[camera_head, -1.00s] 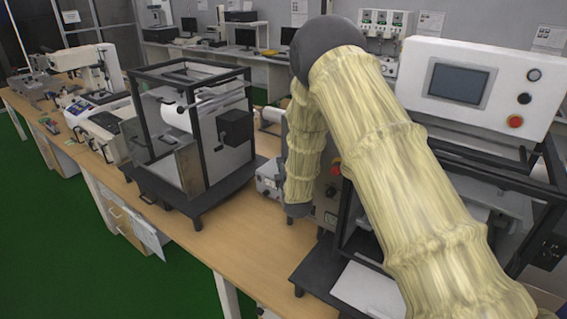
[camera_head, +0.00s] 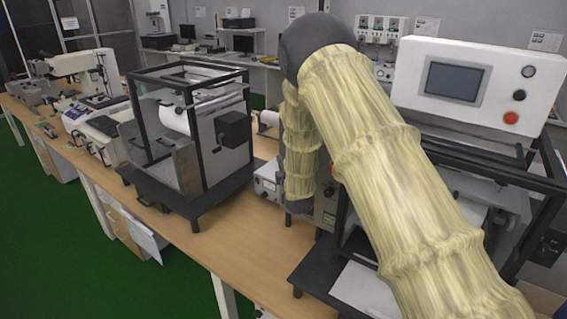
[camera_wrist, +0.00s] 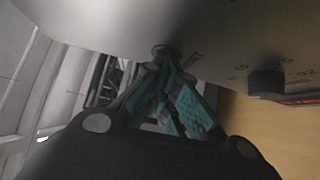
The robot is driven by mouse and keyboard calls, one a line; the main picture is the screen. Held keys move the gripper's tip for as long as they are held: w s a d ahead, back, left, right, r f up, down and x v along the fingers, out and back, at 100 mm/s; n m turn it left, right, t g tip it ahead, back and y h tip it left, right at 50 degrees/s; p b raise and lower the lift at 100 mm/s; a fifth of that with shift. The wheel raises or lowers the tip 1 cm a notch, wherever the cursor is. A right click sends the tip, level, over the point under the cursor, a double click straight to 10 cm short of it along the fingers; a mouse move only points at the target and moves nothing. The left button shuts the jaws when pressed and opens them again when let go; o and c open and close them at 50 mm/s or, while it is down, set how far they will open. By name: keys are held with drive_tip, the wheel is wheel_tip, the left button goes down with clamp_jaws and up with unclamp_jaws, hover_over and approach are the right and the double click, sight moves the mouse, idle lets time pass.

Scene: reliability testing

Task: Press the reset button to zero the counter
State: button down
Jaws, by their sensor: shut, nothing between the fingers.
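In the wrist view, my gripper (camera_wrist: 172,75) is shut, with its teal-padded fingers together and nothing between them. The fingertips are right at a small round grey button (camera_wrist: 164,51) on a pale panel (camera_wrist: 225,35). Lettering beside the button appears to read RESET. I cannot tell whether the fingertips touch the button or press it. A red display (camera_wrist: 301,99) shows partly at the right edge, with its digits unreadable. In the head view, my arm hides the gripper and much of the device it faces.
A black knob (camera_wrist: 267,83) sticks out of the panel right of my fingers. In the head view, a black-framed tester (camera_head: 190,135) stands left of my arm. A white control box (camera_head: 470,85) on another frame stands right.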

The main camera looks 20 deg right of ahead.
drive_tip(key=shift+d+r, duration=0.25)
drive_tip(key=shift+d, duration=0.1)
drive_tip(key=s+a+b, duration=0.5)
drive_tip(key=s, duration=0.7)
drive_tip(key=shift+s+f, duration=0.2)
drive_tip(key=shift+f, duration=0.1)
